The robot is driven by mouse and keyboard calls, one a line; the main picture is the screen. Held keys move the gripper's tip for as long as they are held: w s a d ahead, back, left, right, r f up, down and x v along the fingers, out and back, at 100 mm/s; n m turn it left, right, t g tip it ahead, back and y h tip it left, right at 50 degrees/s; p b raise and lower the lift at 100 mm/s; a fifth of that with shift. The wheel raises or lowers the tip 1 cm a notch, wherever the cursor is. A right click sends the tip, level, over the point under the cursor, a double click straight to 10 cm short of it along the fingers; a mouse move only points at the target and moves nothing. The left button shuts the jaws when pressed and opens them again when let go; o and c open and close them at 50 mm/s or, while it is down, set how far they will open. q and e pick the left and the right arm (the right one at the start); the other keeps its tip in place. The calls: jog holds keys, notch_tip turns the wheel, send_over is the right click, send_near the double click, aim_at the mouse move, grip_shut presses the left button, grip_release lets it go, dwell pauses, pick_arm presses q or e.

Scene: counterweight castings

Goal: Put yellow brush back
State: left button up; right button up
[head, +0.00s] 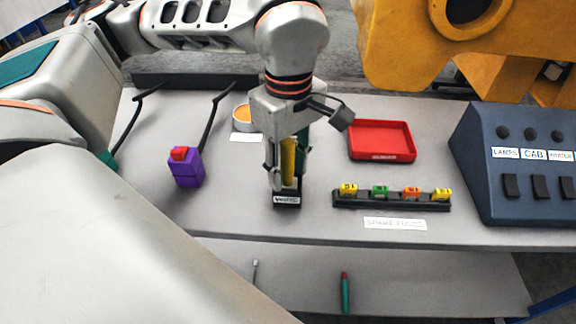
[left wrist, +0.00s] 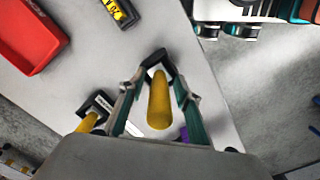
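The yellow brush (head: 288,160) stands about upright over a small black holder (head: 287,199) with a white label on its front. My left gripper (head: 287,168) points down around the brush, one finger on each side. In the left wrist view, the yellow handle (left wrist: 160,103) lies between the fingers (left wrist: 162,80), with a gap showing on both sides. My right gripper is not in view.
A red tray (head: 381,140) and a black rack of coloured tags (head: 392,201) are right. A blue switch box (head: 515,165) stands far right. A lower shelf holds a green-and-red tool (head: 345,293).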

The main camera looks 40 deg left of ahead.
aim_at(288, 141)
pick_arm(q)
jog(key=shift+r, duration=0.1)
notch_tip(288, 141, up, 12)
jog(key=shift+r+p, duration=0.1)
jog(key=shift+p, duration=0.6)
dwell(0.3)
